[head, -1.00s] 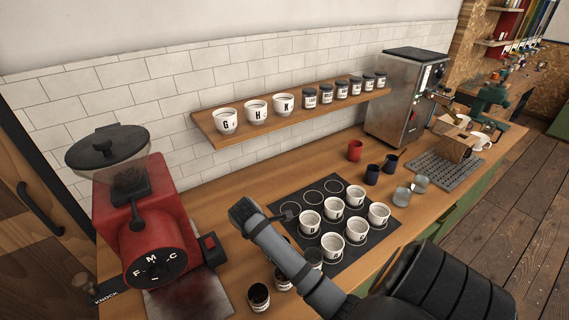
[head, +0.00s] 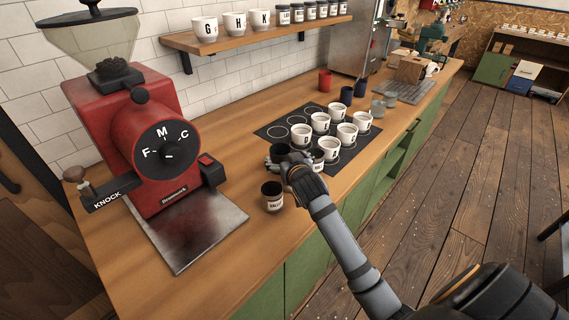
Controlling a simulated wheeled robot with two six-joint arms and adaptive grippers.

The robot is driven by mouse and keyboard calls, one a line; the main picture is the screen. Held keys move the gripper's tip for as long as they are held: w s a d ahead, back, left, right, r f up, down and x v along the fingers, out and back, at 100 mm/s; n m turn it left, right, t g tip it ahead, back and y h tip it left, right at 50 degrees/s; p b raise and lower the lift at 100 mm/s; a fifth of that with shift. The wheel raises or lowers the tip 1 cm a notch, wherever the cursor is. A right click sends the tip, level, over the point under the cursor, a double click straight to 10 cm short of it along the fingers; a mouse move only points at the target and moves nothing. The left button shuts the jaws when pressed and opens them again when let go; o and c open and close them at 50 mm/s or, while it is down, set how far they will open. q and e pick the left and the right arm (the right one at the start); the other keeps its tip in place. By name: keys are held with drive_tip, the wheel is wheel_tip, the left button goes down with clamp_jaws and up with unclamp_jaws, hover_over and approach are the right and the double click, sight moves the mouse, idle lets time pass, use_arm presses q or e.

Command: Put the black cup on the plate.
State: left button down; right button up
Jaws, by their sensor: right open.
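A dark, round shape that looks like the black cup (head: 279,152) is at the near left corner of the black mat, partly hidden by my right gripper. My right gripper (head: 288,166) is open, close against its near side; I cannot tell whether they touch. Two other dark cups, bluish black, stand farther back: one (head: 346,96) and another (head: 360,90) beside it. I cannot make out a plate for certain. My left gripper is not in view.
Several white lettered cups (head: 338,131) stand on the black mat (head: 267,133). A labelled dark jar (head: 271,196) stands just left of my right gripper. The red grinder (head: 150,140) and metal tray (head: 190,232) fill the left. A red cup (head: 325,80) is behind.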

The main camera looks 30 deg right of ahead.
sight(278, 149)
drive_tip(key=shift+a+x, duration=0.2)
drive_tip(key=shift+x, duration=0.7)
drive_tip(key=shift+p+x, duration=0.45)
drive_tip(key=shift+x, duration=2.35)
drive_tip(key=shift+s, duration=0.15)
drive_tip(key=shift+c, duration=0.6)
drive_tip(key=c, duration=1.4)
drive_tip(key=shift+o, duration=0.2)
wheel_tip(278, 149, up, 10)
